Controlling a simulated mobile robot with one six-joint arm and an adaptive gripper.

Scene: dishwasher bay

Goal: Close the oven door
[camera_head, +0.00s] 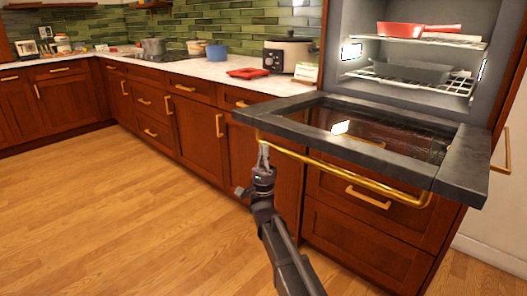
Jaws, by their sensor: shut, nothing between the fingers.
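The oven door (290,107) is open and lies flat, folded down in front of the oven cavity (414,58). It has a dark frame, a glass pane and a long brass handle (345,177) along its front edge. My gripper (263,146) is shut and empty, pointing up at the left end of the handle. Its fingertips are very close to the handle; I cannot tell whether they touch. Inside the oven, a red pan (400,29) sits on the upper rack and a dark tray (412,71) on the lower rack.
Wooden cabinets (192,118) with brass handles run along the left, under a white counter (215,73). A slow cooker (287,55), a blue pot (216,52) and a red dish (249,73) stand on it. The wooden floor (110,210) at left is clear.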

